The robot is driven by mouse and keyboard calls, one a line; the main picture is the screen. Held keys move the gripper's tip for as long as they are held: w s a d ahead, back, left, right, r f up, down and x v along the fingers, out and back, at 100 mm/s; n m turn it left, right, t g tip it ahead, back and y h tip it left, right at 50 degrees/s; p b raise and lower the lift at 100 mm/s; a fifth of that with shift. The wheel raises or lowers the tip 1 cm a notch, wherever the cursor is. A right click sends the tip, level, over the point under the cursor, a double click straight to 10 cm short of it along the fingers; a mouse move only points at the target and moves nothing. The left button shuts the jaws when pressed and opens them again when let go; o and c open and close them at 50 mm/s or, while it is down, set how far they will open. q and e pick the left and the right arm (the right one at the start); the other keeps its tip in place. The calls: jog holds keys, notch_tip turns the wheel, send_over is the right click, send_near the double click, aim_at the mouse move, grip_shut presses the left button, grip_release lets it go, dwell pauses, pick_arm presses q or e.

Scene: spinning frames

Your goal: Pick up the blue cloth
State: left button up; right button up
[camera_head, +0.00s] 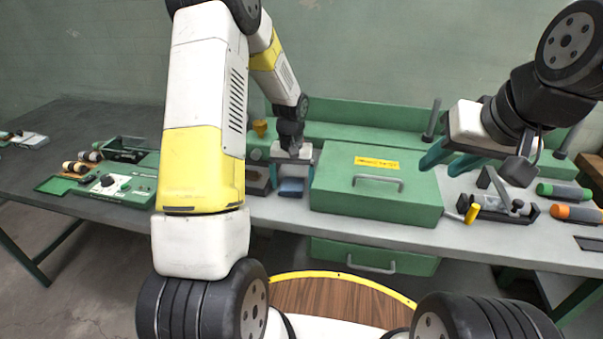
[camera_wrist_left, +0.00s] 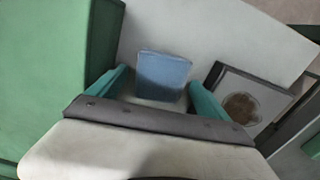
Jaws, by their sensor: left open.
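The blue cloth (camera_head: 291,187) is a small folded rectangle lying on the grey tabletop, just left of the green box. In the left wrist view the cloth (camera_wrist_left: 163,75) lies between and beyond the two teal fingers. My left gripper (camera_head: 291,165) is over the cloth with its fingers pointing down. The left wrist view shows this gripper (camera_wrist_left: 158,92) open, one finger on each side of the cloth; whether the fingers touch it cannot be told. My right gripper (camera_head: 450,158) hangs over the right part of the table, its teal fingers apart and nothing seen between them.
The green box (camera_head: 375,205) with a handle stands right beside the cloth. A tray with a brown round patch (camera_wrist_left: 243,105) lies on the cloth's other side. A green device (camera_head: 105,187) is at left; a black clamp (camera_head: 505,205) and green and orange rolls are at right.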

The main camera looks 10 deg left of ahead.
aim_at(292, 183)
pick_arm(q)
jog(key=c, duration=1.4)
jog(key=shift+r, duration=0.15)
jog(key=shift+c, duration=0.2)
notch_tip(292, 183, up, 10)
